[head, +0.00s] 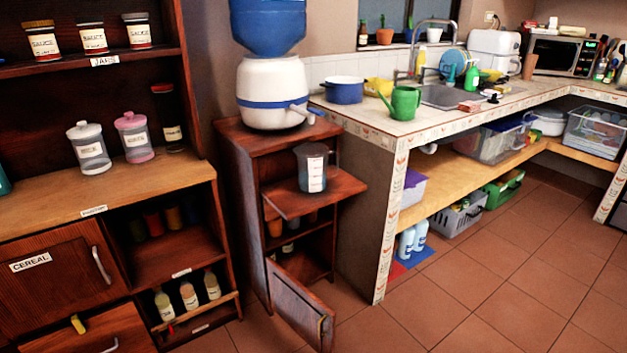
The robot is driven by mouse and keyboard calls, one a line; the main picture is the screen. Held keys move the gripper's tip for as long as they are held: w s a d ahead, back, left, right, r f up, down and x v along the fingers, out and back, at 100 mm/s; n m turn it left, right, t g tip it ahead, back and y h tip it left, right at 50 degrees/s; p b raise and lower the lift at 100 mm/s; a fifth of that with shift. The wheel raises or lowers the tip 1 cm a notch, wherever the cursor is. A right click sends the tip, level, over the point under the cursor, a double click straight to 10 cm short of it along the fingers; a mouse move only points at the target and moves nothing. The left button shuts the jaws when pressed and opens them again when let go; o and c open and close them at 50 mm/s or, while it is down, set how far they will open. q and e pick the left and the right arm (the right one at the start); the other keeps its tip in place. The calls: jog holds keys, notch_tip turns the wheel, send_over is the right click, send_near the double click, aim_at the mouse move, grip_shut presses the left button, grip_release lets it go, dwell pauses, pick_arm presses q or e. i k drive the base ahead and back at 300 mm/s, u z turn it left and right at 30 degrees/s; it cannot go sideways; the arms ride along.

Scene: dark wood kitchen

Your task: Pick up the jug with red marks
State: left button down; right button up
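A dark grey, see-through jug (302,172) stands upright in the head view, a little left of centre. It has a white strip with small red marks on its front. It rests on a pulled-out wooden shelf (288,206) of the small dark wood cabinet (234,150), below the white water dispenser. Neither of my grippers is in view, so nothing is seen near or touching the jug.
A water dispenser (272,92) with a blue bottle stands on the cabinet top, its tap jutting right. The lower cabinet door (298,308) hangs open over the floor. A tiled counter (375,190) stands close on the right, shelves (150,190) on the left. Floor (480,300) is clear at front right.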

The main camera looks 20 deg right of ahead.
aim_at(312, 158)
jog(key=u, duration=0.6)
jog(key=i, duration=1.25)
jog(key=z, duration=0.65)
